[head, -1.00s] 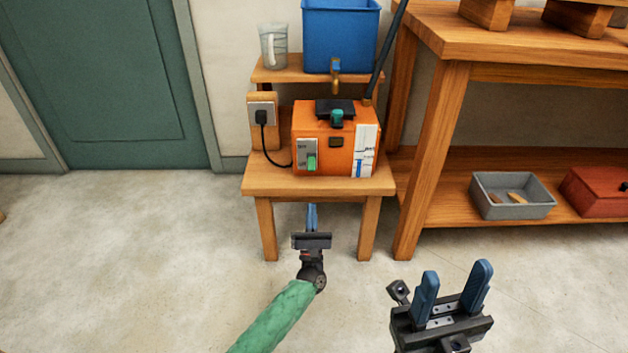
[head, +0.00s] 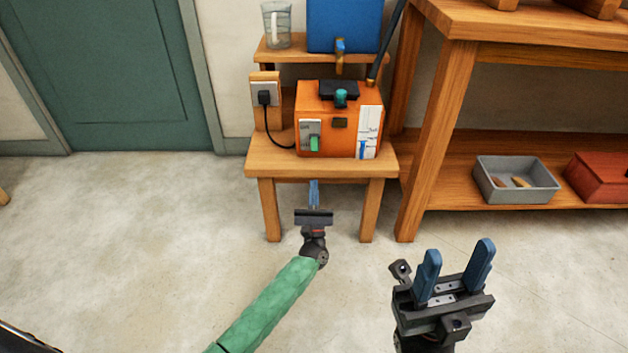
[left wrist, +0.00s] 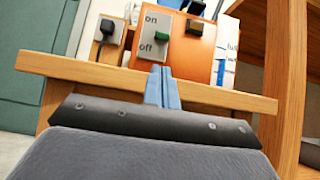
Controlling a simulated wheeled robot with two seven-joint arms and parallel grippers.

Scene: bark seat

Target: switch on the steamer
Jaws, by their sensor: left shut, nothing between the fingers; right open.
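The orange steamer (head: 339,117) stands on a low wooden stool. On its front left is a grey switch plate with a green rocker switch (head: 314,143). My right gripper (head: 455,270) is open and empty at lower right.
The stool's top (head: 260,158) has a front edge between my left gripper and the steamer. A blue tank (head: 343,25) and clear jug (head: 276,25) stand behind. A workbench (head: 440,110) stands at right, with a grey tray (head: 516,185).

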